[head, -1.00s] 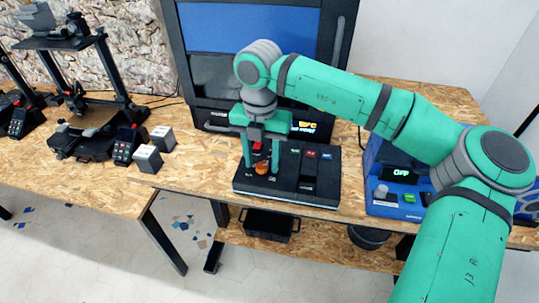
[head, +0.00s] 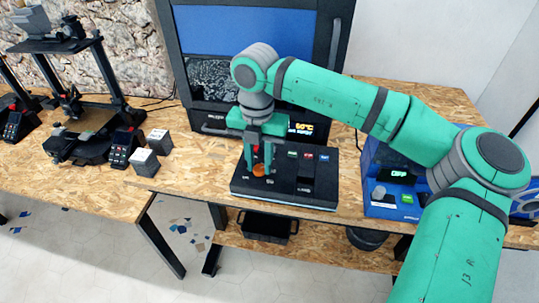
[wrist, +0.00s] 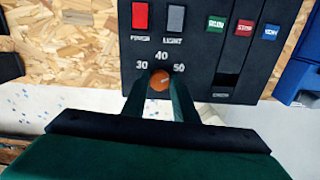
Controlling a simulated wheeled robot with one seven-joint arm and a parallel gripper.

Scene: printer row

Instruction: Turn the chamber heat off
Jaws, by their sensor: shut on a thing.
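The black control panel (head: 325,193) lies on the wooden bench in front of the large enclosed printer (head: 205,122). Its orange knob (head: 259,170) is low on the panel's left part. In the wrist view the orange knob (wrist: 160,81) sits below the marks 30, 40 and 50; where its pointer stands is too small to read surely. My gripper (head: 258,169) points down with its fingers shut on the knob's two sides. The fingers cover part of the panel around it. A lit readout (head: 302,127) with orange digits shows on the printer, partly behind my gripper.
On the panel are a red switch (wrist: 140,15), a grey light switch (wrist: 175,18), and green, red and blue buttons. A blue device (head: 395,205) showing OFF stands at the right. Two grey cubes (head: 145,162) and small printers stand left.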

